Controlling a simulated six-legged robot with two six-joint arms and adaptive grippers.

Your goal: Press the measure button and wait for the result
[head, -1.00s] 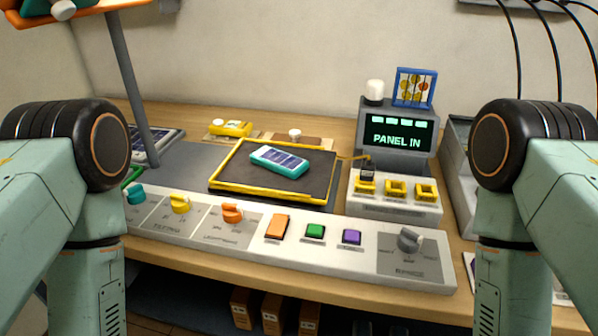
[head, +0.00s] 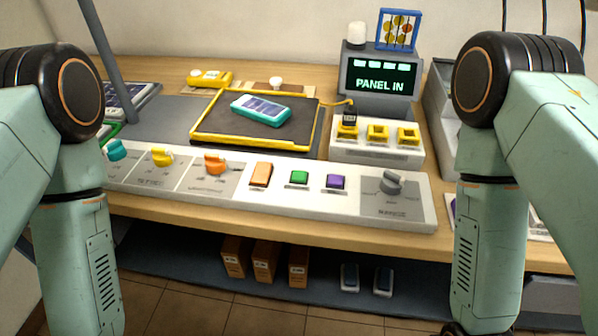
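A white control strip (head: 330,205) runs along the bench front. It carries an orange button (head: 261,174), a green button (head: 299,177) and a purple button (head: 335,181); I cannot read which one is the measure button. A display (head: 378,77) at the back right reads "PANEL IN" in green, with several lit marks above the words. A teal-framed panel (head: 261,109) lies on the dark mat with a yellow rim (head: 215,137). Both my arms hang at the sides of the view. Neither gripper shows, and no part of my arms touches the buttons.
Teal (head: 116,150), yellow (head: 162,156) and orange (head: 215,163) knobs sit left of the buttons, a grey knob (head: 392,182) right. A white block with yellow sockets (head: 378,133) holds a black plug (head: 350,116). Orange-brown boxes (head: 265,260) stand on the shelf below.

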